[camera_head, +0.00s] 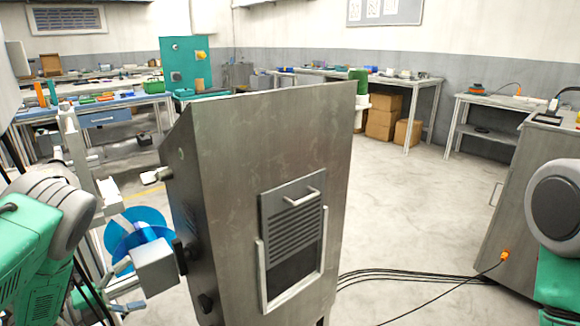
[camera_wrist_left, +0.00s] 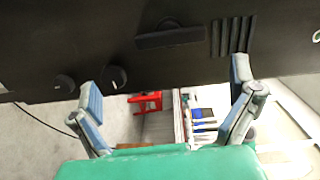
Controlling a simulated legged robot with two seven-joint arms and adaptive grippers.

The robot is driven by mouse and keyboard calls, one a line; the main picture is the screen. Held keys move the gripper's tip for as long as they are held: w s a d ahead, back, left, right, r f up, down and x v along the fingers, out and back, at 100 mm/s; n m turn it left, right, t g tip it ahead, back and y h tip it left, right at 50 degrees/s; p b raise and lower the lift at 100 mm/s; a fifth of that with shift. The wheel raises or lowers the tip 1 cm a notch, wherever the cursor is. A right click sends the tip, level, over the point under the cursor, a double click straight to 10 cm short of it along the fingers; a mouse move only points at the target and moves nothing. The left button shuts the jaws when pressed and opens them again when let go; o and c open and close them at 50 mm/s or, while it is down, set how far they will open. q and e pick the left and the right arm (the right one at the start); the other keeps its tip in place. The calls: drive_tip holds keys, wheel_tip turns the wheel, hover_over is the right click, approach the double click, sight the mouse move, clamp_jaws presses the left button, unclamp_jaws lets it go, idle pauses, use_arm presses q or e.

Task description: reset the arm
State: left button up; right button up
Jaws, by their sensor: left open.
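My left gripper (camera_wrist_left: 166,88) is open, with two blue-padded fingers spread wide and nothing between them. It faces a dark panel with knobs and a vent in the left wrist view. In the head view, my left arm comes in at the left edge, beside a tall grey metal cabinet (camera_head: 225,160). The cabinet has a louvred, handled hatch (camera_head: 293,225) on its front and dark knobs on its left side. A blue reel (camera_head: 130,232) shows left of the cabinet, partly hidden. My right gripper is out of view; only part of my right arm shows.
Black cables (camera_head: 420,275) run across the floor to a second cabinet (camera_head: 520,205) at right. Cluttered workbenches stand along the back. The floor behind the cabinet is mostly clear.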

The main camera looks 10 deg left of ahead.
use_arm(q)
drive_tip(key=s+d+f+n+g+y+p, duration=0.2)
drive_tip(key=s+d+f+n+g+y, duration=0.3)
drive_tip(key=s+d+f+n+y, duration=0.8)
drive_tip(key=s+d+r+n+g+h+p, duration=0.1)
drive_tip(key=s+n+g, duration=0.7)
drive_tip(key=s, duration=0.9)
wheel_tip(320, 180, up, 2)
drive_tip(key=d+n+h, duration=0.1)
drive_tip(key=n, duration=0.2)
drive_tip(key=shift+s+d, duration=0.3)
drive_tip(key=shift+d, duration=0.05)
